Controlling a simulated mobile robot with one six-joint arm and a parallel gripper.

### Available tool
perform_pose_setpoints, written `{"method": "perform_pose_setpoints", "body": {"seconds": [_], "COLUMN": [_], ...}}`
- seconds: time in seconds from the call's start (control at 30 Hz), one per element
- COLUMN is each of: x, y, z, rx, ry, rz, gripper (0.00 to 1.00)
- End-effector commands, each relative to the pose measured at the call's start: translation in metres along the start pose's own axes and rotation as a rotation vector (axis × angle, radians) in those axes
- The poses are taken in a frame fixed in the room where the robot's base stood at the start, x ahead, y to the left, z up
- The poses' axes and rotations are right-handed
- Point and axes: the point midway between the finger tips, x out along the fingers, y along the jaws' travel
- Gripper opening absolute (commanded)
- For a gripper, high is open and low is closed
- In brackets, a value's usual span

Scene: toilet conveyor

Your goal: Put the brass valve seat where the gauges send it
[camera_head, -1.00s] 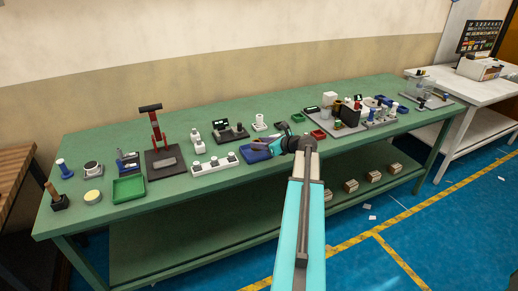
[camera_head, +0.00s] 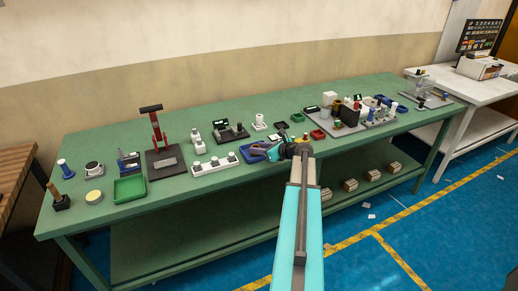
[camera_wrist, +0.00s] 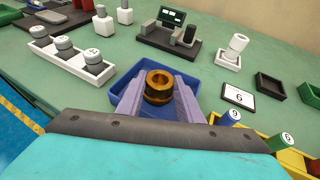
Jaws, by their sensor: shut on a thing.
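My gripper (camera_wrist: 158,92) is shut on the brass valve seat (camera_wrist: 158,82), a short gold-brown ring with an open bore, seen from above between the two purple fingers. The blue tray (camera_wrist: 118,76) lies beneath and behind it; I cannot tell whether the ring touches the tray. In the head view my gripper (camera_head: 265,150) is at the tray (camera_head: 247,156) near the front of the green bench, and the ring is too small to make out. A dark gauge stand with a small display (camera_wrist: 172,18) stands behind. A white rack (camera_wrist: 72,60) of numbered grey-topped gauges is at left.
A card marked 6 (camera_wrist: 238,95), a black tray (camera_wrist: 270,84) and a green tray (camera_wrist: 311,94) lie to the right.

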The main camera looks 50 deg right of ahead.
Motion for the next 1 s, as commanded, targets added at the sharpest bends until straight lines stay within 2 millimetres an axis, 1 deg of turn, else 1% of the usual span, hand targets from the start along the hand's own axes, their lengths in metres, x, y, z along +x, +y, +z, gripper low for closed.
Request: {"method": "perform_pose_setpoints", "body": {"seconds": [0.23, 0.27, 0.3, 0.37, 0.67, 0.8, 0.87, 1.0], "x": [0.001, 0.001, 0.001, 0.001, 0.001, -0.001, -0.005, -0.019], "y": [0.0, 0.0, 0.0, 0.0, 0.0, 0.0, 0.0, 0.0], "z": [-0.002, -0.003, -0.003, -0.003, -0.002, 0.001, -0.001, -0.001], "rx": [0.001, 0.001, 0.0, 0.0, 0.0, 0.0, 0.0, 0.0], "ry": [-0.001, 0.0, 0.0, 0.0, 0.0, 0.0, 0.0, 0.0], "rz": [0.0, 0.0, 0.0, 0.0, 0.0, -0.001, -0.002, -0.002], "gripper": [0.04, 0.35, 0.41, 0.52, 0.52, 0.52, 0.52, 0.52]}}
